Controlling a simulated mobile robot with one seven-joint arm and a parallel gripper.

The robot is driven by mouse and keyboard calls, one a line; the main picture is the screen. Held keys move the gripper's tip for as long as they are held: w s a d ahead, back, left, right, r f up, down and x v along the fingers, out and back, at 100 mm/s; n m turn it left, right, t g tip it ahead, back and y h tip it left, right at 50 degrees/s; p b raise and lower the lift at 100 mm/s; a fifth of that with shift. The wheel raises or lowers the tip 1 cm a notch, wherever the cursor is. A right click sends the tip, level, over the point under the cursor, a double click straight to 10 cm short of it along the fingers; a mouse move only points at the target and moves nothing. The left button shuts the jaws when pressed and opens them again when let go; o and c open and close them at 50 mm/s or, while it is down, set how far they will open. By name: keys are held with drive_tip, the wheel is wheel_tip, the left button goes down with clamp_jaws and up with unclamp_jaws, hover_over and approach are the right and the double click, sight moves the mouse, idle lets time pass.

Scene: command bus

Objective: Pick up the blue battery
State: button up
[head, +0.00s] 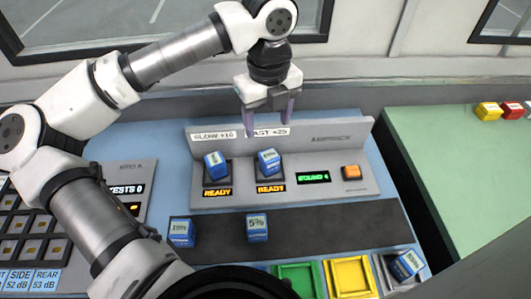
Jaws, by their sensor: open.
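Several blue batteries with white-labelled tops are in the head view, and I cannot tell which one the task means. One blue battery (216,166) sits in the left charger slot under the "+10" label. Another blue battery (269,161) sits in the right slot under the "+25" label. On the dark strip in front lie a left battery (181,231) and a battery marked 5% (257,227). A further blue battery (407,264) lies tilted at the grey bay at lower right. My gripper (269,124) is open and empty, pointing down above the right slot's battery.
The charger panel (330,190) has a raised back edge, a green display and an orange button (351,172). Green (300,272) and yellow (350,277) bays lie at the front. A green table (460,170) at right holds yellow and red blocks (487,109). A keypad stands at left.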

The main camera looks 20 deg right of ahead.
sight(269, 154)
wheel_tip(269, 154, down, 7)
drive_tip(key=shift+s+r+p, duration=0.15)
drive_tip(key=shift+p, duration=0.25)
drive_tip(key=shift+w+d+f+p, duration=0.15)
drive_tip(key=shift+f+p, duration=0.35)
drive_tip(key=shift+f, duration=0.9)
drive_tip(key=shift+w+d+f+p, duration=0.1)
drive_tip(key=shift+f+p, duration=0.35)
drive_tip(key=shift+f, duration=0.9)
drive_tip(key=c, duration=1.2)
drive_tip(key=shift+r, duration=0.1)
drive_tip(key=shift+c, duration=0.2)
